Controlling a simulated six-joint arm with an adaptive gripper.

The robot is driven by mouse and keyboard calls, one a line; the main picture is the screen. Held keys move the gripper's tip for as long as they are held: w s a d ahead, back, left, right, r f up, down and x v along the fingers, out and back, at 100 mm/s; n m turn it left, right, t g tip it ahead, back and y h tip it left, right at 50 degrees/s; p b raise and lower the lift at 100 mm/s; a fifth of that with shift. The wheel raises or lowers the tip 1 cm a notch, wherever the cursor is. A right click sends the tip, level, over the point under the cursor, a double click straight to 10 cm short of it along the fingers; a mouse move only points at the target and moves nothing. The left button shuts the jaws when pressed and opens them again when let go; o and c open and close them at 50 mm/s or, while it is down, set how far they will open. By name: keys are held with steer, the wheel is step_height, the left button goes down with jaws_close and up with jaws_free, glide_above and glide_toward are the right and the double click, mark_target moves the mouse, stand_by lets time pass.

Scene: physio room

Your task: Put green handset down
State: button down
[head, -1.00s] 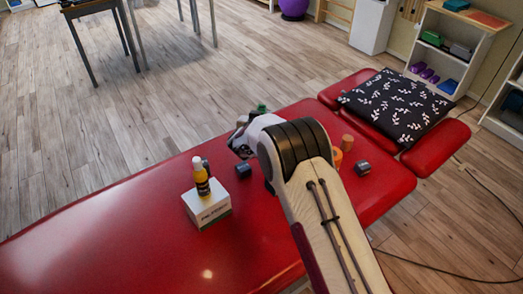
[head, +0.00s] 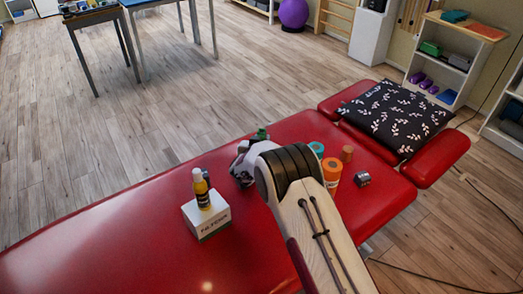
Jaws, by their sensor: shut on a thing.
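My gripper (head: 243,165) is over the red treatment table, right of the white box, with my forearm covering much of it. A small green piece, taken as the green handset (head: 262,133), shows just past the gripper's far side. Most of it is hidden behind my arm. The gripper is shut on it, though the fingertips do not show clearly. I cannot tell whether the handset touches the red table (head: 120,235).
A yellow bottle (head: 202,193) stands on a white box (head: 207,218). Right of my arm are a teal-topped roll (head: 317,149), an orange roll (head: 331,170), a wooden cylinder (head: 347,153) and a grey block (head: 363,179). A patterned cushion (head: 395,115) lies at the head end.

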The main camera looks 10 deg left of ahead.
steer(key=shift+f, duration=0.6)
steer(key=shift+f, duration=0.1)
steer(key=shift+f, duration=1.8)
steer(key=shift+f, duration=0.1)
steer(key=c, duration=1.8)
jaws_free()
steer(key=shift+c, duration=0.2)
steer(key=shift+s, duration=0.1)
